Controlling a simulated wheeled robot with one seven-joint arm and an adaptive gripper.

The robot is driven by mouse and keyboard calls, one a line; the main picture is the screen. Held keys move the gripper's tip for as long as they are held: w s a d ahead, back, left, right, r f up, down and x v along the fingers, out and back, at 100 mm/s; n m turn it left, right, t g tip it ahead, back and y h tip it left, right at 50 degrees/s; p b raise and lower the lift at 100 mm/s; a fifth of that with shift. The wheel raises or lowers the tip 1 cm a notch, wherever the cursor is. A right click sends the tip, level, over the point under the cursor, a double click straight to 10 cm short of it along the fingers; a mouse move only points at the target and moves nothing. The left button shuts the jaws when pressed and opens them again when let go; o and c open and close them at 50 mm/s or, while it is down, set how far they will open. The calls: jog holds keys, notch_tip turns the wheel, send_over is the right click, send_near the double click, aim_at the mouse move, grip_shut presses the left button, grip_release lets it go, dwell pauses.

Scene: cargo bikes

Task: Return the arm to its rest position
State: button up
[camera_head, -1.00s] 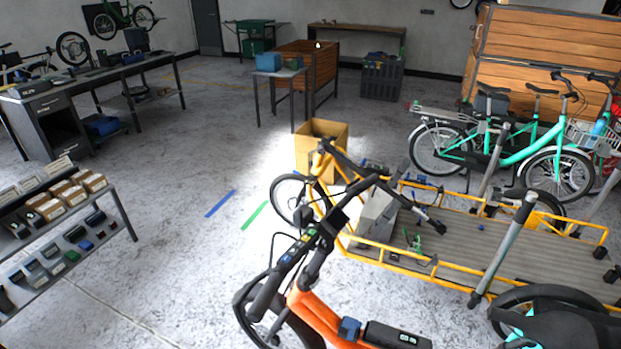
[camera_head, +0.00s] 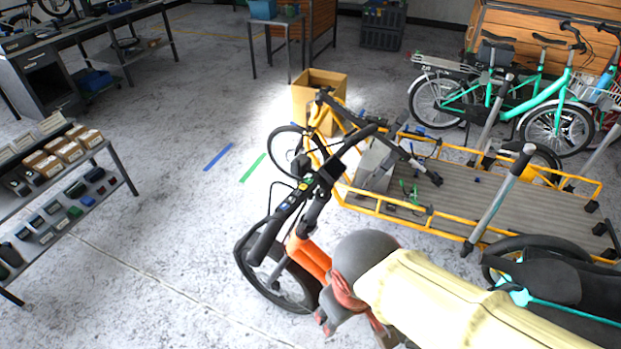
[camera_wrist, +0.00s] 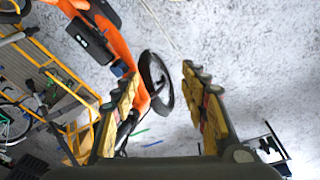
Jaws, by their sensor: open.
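My gripper (camera_wrist: 160,79) is open and empty in the wrist view. Its two yellow-and-black fingers stand wide apart, with the orange bike (camera_wrist: 115,43) and pale floor beyond them. In the head view my arm (camera_head: 430,295), with a cream link and a grey rounded joint, reaches in from the lower right. It covers much of the orange bike, whose handlebar (camera_head: 293,200) and front wheel show to its left. I cannot make out the fingers clearly in the head view. Whether the arm touches the bike cannot be told.
A yellow-framed cargo bike (camera_head: 480,192) stands behind the orange bike. A cardboard box (camera_head: 318,92) and turquoise bikes (camera_head: 510,103) are farther back. A shelf rack (camera_head: 115,187) with boxes stands at the left. Floor (camera_head: 165,255) between rack and orange bike is clear.

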jog(key=w+d+r+m+t, duration=0.2)
jog(key=d+r+m, duration=0.5)
jog(key=d, duration=0.6)
jog(key=shift+r+t, duration=0.8)
jog(key=shift+r, duration=0.15)
